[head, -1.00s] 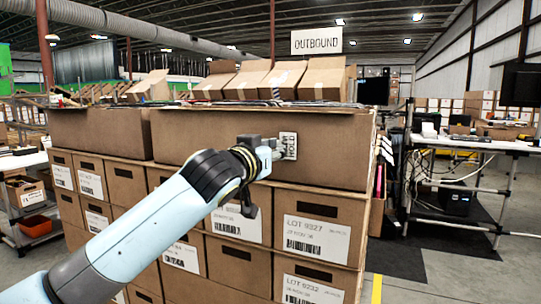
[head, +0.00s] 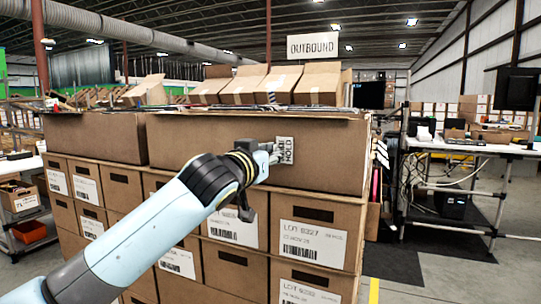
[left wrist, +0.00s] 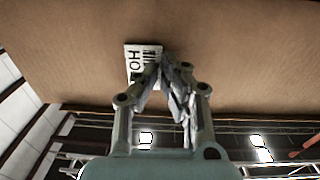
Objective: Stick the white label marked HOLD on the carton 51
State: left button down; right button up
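The white HOLD label (head: 285,150) shows against the front of the long brown carton (head: 215,140) on top of the stack, its letters running upward. In the left wrist view the label (left wrist: 138,65) looks flat against the cardboard, partly covered by my fingers. My left gripper (head: 276,153) is at the label's left side. In the wrist view its fingertips (left wrist: 163,62) come together at the label's edge. I see no gap at the tips; whether they touch the label I cannot tell. I cannot read the number 51 on any carton. My right gripper is not in view.
Lot-labelled cartons (head: 312,238) are stacked below, and another long carton (head: 95,137) stands to the left. Tilted open boxes (head: 316,84) are behind, under an OUTBOUND sign (head: 313,46). A workbench (head: 470,147) with cables stands at right, with open floor before it.

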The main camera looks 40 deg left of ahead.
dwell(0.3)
pick_arm(q)
jog(key=c, duration=1.4)
grip_release()
jog(key=p+v, duration=0.1)
jog(key=v, duration=1.7)
